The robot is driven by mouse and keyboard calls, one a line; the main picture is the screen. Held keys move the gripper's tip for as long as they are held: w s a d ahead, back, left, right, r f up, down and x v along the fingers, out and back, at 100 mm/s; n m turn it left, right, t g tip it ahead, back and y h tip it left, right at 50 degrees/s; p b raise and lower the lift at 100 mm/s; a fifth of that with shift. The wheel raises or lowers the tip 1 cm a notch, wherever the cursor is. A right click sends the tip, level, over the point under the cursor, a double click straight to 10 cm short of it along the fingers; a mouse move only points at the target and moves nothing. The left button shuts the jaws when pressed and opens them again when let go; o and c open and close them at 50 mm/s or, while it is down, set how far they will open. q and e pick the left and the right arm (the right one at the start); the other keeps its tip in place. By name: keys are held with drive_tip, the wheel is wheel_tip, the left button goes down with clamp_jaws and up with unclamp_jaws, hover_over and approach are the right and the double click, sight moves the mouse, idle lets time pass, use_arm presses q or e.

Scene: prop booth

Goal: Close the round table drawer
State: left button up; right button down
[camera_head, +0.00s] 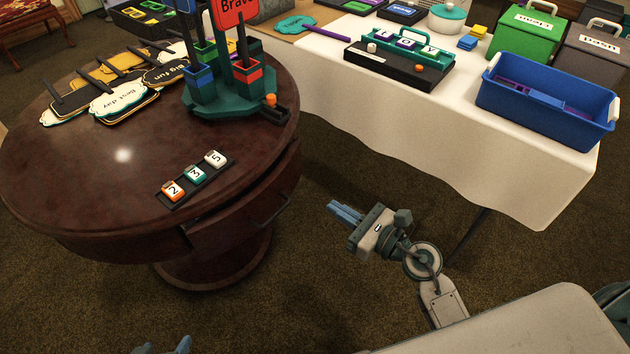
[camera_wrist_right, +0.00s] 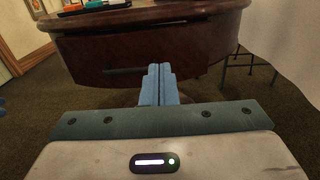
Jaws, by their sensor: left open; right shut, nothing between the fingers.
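The round table (camera_head: 95,215) is dark polished wood and fills the left of the head view. Its curved drawer front (camera_head: 240,215) faces my right gripper, with a dark bar handle (camera_head: 278,210). It appears to stand out a little from the table, with a dark gap at its left end. In the right wrist view the handle (camera_wrist_right: 126,70) is ahead and left of the fingers. My right gripper (camera_head: 345,212) is shut and empty, pointing at the drawer from a distance. My left gripper (camera_head: 165,347) is open at the bottom edge, mostly cut off.
On the round table are a number tray (camera_head: 197,180), paper signs (camera_head: 118,100) and a green stand (camera_head: 235,98). A white-clothed table (camera_head: 440,140) with a blue bin (camera_head: 545,100) stands at the right. Carpet (camera_head: 315,270) is clear between my right gripper and the drawer.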

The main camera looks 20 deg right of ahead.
sight(282, 174)
drive_tip(key=x, duration=1.2)
drive_tip(key=shift+p, duration=0.35)
use_arm(q)
drive_tip(key=shift+s+a+r+g, duration=0.25)
drive_tip(key=shift+a+g, duration=0.05)
use_arm(e)
drive_tip(key=shift+w+a, duration=0.4)
drive_tip(key=shift+w, duration=0.1)
drive_tip(key=shift+w+r, duration=0.1)
